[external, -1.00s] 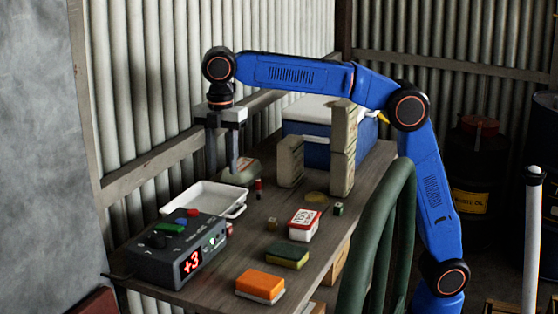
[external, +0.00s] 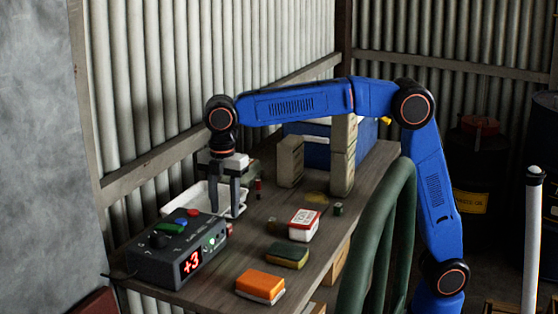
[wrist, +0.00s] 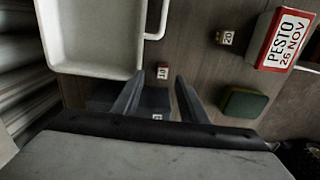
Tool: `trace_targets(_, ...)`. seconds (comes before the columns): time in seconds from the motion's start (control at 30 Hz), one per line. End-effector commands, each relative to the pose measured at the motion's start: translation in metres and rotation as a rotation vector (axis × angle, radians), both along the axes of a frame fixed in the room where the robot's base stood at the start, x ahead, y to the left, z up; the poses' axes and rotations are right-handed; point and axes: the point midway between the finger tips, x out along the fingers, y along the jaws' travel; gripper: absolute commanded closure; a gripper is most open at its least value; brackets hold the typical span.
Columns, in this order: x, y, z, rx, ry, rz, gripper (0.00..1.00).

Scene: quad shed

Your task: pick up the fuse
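A small red block labelled 10 (wrist: 162,71), which looks like a fuse, lies on the bench near the white tray. It also shows in the external view (external: 229,229), beside the grey box's right side. My gripper (external: 225,212) is open and empty, pointing down above it. In the wrist view the red block shows between and just beyond the two fingertips (wrist: 160,80). A similar small block labelled 20 (wrist: 225,38) lies to its right. A small green block (external: 338,208) lies near the pesto box. No label on the green one is readable.
The white tray (wrist: 90,65) and the grey box with a +3 display (external: 165,262) are close to my gripper. A pesto box (external: 304,224), a green sponge (external: 288,256) and an orange sponge (external: 260,286) lie rightward. Tan blocks (external: 342,155) stand behind.

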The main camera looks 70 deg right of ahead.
Motion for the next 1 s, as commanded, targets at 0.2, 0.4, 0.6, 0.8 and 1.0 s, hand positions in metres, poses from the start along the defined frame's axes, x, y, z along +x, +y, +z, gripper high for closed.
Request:
trace_targets(0.2, -0.005, 0.001, -0.026, -0.002, 0.003, 0.001, 0.61)
trace_targets(0.4, -0.004, 0.001, -0.047, 0.000, 0.001, 0.000, 0.61)
trace_targets(0.6, -0.004, 0.001, -0.051, 0.000, 0.000, 0.000, 0.61)
trace_targets(0.8, -0.004, 0.001, -0.051, 0.000, 0.000, 0.000, 0.85)
trace_targets(1.0, -0.004, 0.001, -0.051, 0.000, 0.000, 0.000, 1.00)
